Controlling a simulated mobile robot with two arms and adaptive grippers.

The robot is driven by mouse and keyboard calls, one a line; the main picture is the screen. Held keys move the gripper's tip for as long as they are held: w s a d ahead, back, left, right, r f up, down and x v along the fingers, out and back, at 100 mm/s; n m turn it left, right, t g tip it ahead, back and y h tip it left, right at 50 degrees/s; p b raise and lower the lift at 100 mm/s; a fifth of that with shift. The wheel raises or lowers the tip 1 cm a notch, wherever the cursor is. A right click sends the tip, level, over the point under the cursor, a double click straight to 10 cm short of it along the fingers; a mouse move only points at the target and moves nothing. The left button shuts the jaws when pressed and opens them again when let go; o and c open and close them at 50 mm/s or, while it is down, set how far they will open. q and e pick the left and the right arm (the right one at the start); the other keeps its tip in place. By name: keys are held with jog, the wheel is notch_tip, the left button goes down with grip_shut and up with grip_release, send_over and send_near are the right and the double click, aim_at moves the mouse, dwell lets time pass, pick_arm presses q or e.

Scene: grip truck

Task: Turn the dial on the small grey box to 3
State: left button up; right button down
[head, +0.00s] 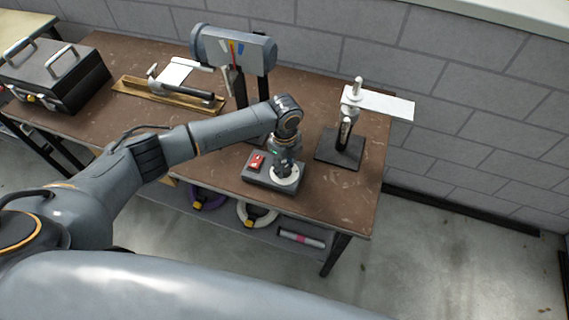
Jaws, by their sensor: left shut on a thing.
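The small grey box (262,183) lies near the front right of the brown table. It has a red switch (257,162) on its left part and a round white dial face (286,182) on its right part. My left gripper (284,171) points straight down over the dial face and is shut on the dial's knob. The gripper hides the knob and most of the markings, so I cannot read the dial's setting. My right gripper is not in view.
The brown table (345,203) also bears a stand with a white plate (385,103) at right, a grey device on posts (235,48) behind, a wooden board with a tool (165,97), and a black case (55,75) at left. Rolls lie on a shelf below.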

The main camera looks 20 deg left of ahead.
aim_at(285, 168)
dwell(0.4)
pick_arm(q)
jog(key=o, duration=1.2)
jog(key=shift+c, duration=0.2)
jog(key=shift+r, duration=0.15)
notch_tip(285, 168, up, 12)
